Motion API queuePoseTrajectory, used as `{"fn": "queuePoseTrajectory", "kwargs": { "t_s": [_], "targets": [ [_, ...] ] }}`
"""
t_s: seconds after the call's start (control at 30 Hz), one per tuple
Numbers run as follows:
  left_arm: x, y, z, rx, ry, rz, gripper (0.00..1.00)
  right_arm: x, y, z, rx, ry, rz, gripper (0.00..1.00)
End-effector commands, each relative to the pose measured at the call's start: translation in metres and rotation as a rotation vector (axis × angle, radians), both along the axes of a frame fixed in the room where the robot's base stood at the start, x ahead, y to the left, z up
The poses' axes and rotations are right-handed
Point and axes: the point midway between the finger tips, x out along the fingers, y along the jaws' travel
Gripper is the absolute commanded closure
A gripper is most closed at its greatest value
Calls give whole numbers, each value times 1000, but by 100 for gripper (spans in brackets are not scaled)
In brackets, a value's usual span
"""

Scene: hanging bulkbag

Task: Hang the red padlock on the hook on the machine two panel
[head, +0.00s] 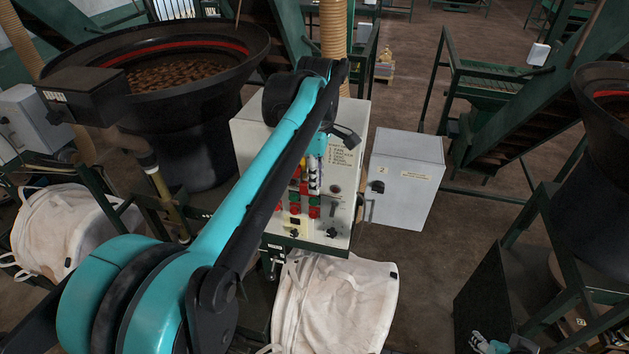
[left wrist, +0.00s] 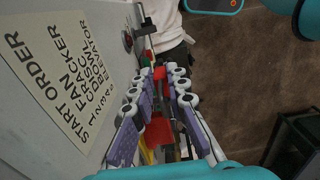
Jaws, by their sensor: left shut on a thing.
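My left gripper (head: 314,178) is at the front of the white control panel (head: 341,172), among its buttons. In the left wrist view the gripper (left wrist: 166,82) is shut, with a red body between its purple-padded fingers that looks like the red padlock (left wrist: 158,131). The fingers hide part of it, and its shackle is not clear. I cannot tell the padlock from the red buttons in the head view. I cannot make out the hook. A small white and teal part at the lower right looks like my right gripper (head: 490,344); its fingers are unclear.
A grey cabinet marked 2 (head: 405,180) stands right of the panel. A black bowl (head: 185,70) is behind left. Green stairs (head: 530,110) rise at right.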

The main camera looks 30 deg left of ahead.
Motion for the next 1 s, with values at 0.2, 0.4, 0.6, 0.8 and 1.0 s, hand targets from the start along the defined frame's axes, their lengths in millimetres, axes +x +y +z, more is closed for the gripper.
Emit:
{"fn": "queuePoseTrajectory", "kwargs": {
  "t_s": [0.2, 0.4, 0.6, 0.8, 1.0],
  "targets": [
    [0, 0, -6, 1, 4, -2, 100, 0, 0, -2, 0, 0, 0, 60],
    [0, 0, -6, 1, 4, -2, 67, 0, 0, -2, 0, 0, 0, 60],
    [-1, 0, -6, 2, 5, -3, 61, 0, 0, -2, 0, 0, 0, 60],
    [-1, 0, 2, 1, 3, -3, 61, 0, 0, -2, 0, 0, 0, 60],
    [-3, -1, 35, 3, -3, -1, 61, 0, 0, -1, 0, 0, 0, 60]
  ]
}}
